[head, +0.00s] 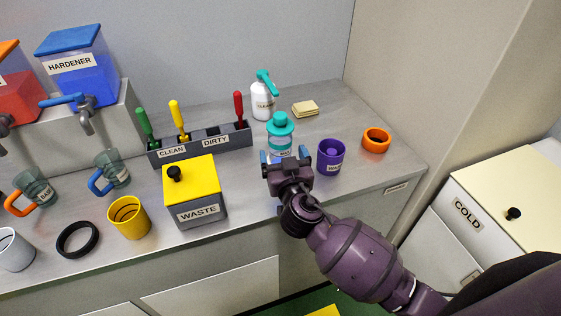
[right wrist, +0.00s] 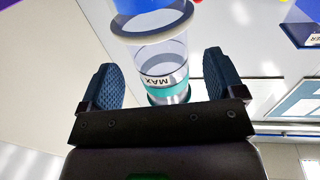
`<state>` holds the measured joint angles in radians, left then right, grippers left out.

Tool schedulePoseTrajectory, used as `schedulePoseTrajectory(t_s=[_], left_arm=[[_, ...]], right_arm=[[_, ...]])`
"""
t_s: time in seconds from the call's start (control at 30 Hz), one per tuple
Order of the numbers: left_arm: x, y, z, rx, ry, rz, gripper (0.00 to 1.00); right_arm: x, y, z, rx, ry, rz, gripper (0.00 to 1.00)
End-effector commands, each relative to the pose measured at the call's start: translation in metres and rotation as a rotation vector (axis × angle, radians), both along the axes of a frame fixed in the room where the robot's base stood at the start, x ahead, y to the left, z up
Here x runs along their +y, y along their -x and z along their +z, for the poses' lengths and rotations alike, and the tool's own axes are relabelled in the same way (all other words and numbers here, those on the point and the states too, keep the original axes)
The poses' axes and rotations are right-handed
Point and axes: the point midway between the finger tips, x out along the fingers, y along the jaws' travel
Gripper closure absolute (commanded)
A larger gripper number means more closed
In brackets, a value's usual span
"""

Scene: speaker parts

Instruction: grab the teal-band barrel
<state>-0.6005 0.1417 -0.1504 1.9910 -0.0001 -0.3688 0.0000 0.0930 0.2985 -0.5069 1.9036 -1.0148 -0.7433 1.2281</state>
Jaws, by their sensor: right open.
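The teal-band barrel (head: 281,137) stands upright on the grey counter, with a teal top and a label on its clear body. In the right wrist view the barrel (right wrist: 163,62) shows a clear body, a MAX mark and a teal band. My right gripper (head: 284,158) is open in front of the barrel's lower part. In the right wrist view its fingers (right wrist: 166,80) lie on either side of the barrel, with a gap on each side. My gripper hides the barrel's base in the head view. My left gripper is not in view.
A purple cup (head: 330,157) stands close right of my gripper, and an orange ring (head: 376,140) lies beyond it. The yellow-lidded WASTE box (head: 200,213) is to the left. A white pump bottle (head: 263,104), a sponge (head: 306,109) and the brush holder (head: 215,148) are behind.

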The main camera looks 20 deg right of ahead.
Motion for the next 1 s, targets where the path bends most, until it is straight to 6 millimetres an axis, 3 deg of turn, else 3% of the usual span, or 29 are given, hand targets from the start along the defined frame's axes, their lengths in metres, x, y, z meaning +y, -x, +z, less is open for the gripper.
schedulePoseTrajectory(t_s=[0.23, 0.57, 1.0], left_arm=[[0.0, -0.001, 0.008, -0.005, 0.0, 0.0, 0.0], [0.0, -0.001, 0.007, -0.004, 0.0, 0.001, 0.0], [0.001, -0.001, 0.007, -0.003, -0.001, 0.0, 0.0]], right_arm=[[-0.002, -0.029, 0.002, -0.001, 0.002, 0.0, 0.12], [-0.003, -0.033, 0.001, 0.0, 0.001, 0.0, 0.12], [-0.003, -0.033, 0.001, 0.0, 0.0, 0.0, 0.8]])
